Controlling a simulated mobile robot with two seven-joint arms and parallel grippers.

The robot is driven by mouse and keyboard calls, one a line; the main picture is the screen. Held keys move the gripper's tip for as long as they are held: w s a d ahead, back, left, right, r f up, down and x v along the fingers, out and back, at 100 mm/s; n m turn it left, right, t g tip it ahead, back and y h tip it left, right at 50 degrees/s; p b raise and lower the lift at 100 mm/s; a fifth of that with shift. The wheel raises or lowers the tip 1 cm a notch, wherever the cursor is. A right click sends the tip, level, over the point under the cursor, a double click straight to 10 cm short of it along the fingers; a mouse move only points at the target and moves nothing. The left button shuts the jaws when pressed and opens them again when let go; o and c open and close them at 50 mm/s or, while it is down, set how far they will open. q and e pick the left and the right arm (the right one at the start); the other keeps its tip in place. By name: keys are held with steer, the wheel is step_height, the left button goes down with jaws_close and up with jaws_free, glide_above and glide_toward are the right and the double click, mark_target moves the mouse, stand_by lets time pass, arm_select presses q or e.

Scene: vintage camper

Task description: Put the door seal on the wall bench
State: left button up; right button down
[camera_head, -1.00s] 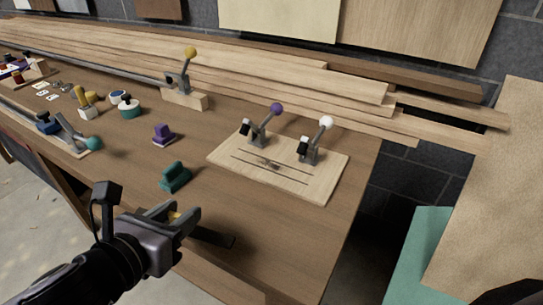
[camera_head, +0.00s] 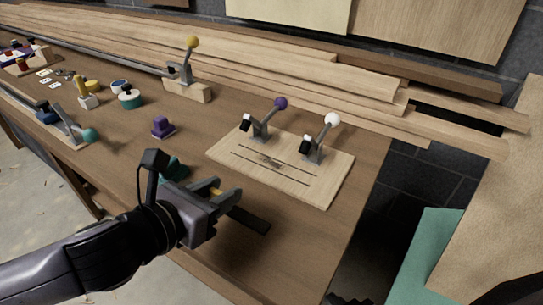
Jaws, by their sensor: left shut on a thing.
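My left gripper (camera_head: 228,195) reaches in from the lower left, over the near part of the wooden wall bench (camera_head: 290,230). It is shut on a dark flat strip (camera_head: 250,219), which looks like the door seal. The strip sticks out past the fingers to the right, above or on the bench top; I cannot tell whether it touches. A small yellow patch shows between the fingers, and the gripper hides the rest. A dark sliver of my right gripper (camera_head: 345,300) shows at the bottom edge, too little to tell its state.
A teal block (camera_head: 173,168) is partly behind my gripper, with a purple block (camera_head: 162,127) beyond. Long planks line the back. Bare bench lies at the near right; a teal panel (camera_head: 425,255) stands beyond its edge.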

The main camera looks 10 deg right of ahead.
arm_select(q)
glide_above(271, 164)
steer(key=s+a, duration=0.1)
steer(key=shift+s+r+p, duration=0.1)
steer(key=shift+p, duration=0.25)
steer(key=shift+w+d, duration=0.6)
steer(key=shift+d, duration=0.05)
step_height(271, 164, down, 2)
steer(key=shift+f+p, duration=0.15)
steer(key=shift+p, duration=0.4)
steer(key=shift+a+f, duration=0.1)
steer(key=shift+f, duration=0.35)
steer(key=shift+f, duration=0.2)
steer(key=o, duration=1)
